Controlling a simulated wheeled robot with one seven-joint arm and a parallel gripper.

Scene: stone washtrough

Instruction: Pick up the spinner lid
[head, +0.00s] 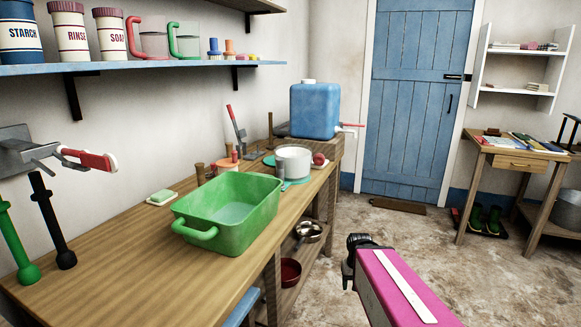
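I cannot pick out the spinner lid for certain. A white round tub (294,162) stands on the wooden counter behind the green basin, and its top looks open. A flat teal round piece (269,160) lies just behind and left of the tub, partly hidden by it; it may be a lid. My magenta arm reaches up from the bottom of the head view. Its dark end, with my gripper (348,274), is in front of the counter over the floor, apart from these things. The fingers are too small and turned away to show their opening.
The green basin (228,212) with water stands on the counter (120,255). A blue water container (314,110) with a red-handled tap stands at the far end. A shelf (150,68) with jars and jugs hangs above. Bowls (308,231) sit underneath.

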